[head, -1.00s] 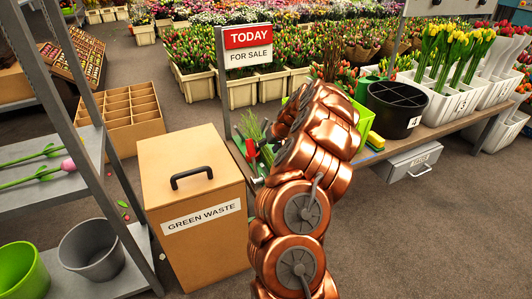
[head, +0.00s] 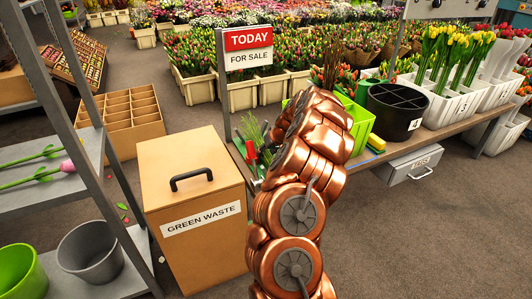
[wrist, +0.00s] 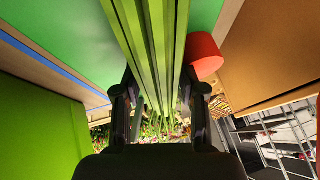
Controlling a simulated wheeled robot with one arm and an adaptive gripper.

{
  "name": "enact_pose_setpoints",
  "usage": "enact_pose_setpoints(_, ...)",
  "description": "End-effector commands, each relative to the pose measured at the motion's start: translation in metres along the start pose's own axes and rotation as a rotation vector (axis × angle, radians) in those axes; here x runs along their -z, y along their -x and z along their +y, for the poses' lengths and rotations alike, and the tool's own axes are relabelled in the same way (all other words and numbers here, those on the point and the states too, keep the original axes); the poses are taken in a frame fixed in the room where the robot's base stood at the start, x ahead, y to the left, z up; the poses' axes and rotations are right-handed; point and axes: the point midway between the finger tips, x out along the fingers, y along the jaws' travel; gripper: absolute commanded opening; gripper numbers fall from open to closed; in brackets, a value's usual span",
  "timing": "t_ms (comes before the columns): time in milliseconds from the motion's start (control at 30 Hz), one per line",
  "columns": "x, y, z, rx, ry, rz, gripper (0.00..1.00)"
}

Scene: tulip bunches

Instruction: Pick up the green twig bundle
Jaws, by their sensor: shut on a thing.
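The green twig bundle (wrist: 150,45) is a set of long, straight green stems running between the fingers of my gripper (wrist: 160,108) in the wrist view. The fingers are closed around it from both sides. In the head view, thin green tips of the bundle (head: 253,130) show just left of my copper arm, near the green waste box. My gripper itself is mostly hidden behind the arm there. A red rounded object (wrist: 205,56) is close beside the bundle in the wrist view; whether they touch I cannot tell.
The green waste box (head: 190,190) with a black handle stands left of my arm. A lime green crate (head: 361,125) and a black divided bucket (head: 396,108) stand on the bench to the right. A grey shelf (head: 50,190) is at far left. Floor at right is clear.

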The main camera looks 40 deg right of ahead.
Motion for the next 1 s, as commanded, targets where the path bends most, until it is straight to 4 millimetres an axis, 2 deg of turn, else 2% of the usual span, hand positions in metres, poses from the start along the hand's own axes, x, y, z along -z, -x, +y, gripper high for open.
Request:
enact_pose_setpoints(100,0.000,0.000,0.001,-0.001,-0.001,0.000,0.00)
enact_pose_setpoints(367,0.000,0.000,0.001,-0.001,-0.002,0.001,0.00)
enact_pose_setpoints(533,0.005,0.008,-0.002,-0.001,-0.001,0.002,0.00)
enact_pose_setpoints(667,0.012,0.022,-0.006,-0.002,0.000,0.003,0.00)
enact_pose_setpoints(1000,0.040,0.073,-0.022,0.000,0.002,0.003,0.00)
